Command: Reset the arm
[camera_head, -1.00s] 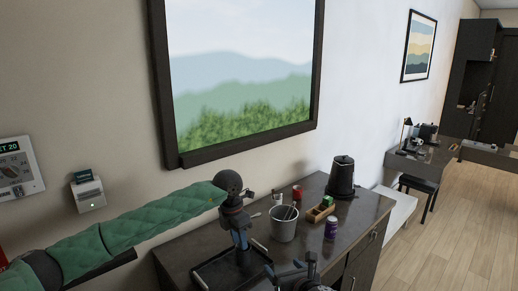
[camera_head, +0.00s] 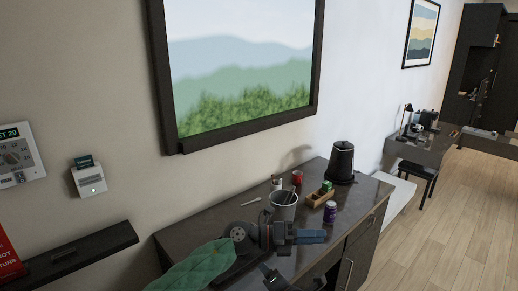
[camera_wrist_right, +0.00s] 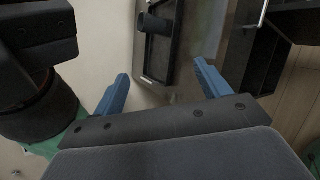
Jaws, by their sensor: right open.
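My left arm, in a green quilted sleeve, comes in at the bottom of the head view. My left gripper (camera_head: 310,236), with blue fingers, points to the right above the dark vanity top, in front of a grey bucket (camera_head: 283,207). Its fingers are seen from the side, so its opening is unclear. My right gripper (camera_wrist_right: 163,88) is open and empty in the right wrist view, its two blue fingers wide apart. Only a small part of it shows at the bottom edge of the head view.
On the vanity (camera_head: 190,232) stand a purple can (camera_head: 330,213), a wooden box (camera_head: 320,198) with a green item, a red cup (camera_head: 297,178) and a black kettle (camera_head: 342,163). A dark shelf (camera_head: 75,258) juts from the wall at left.

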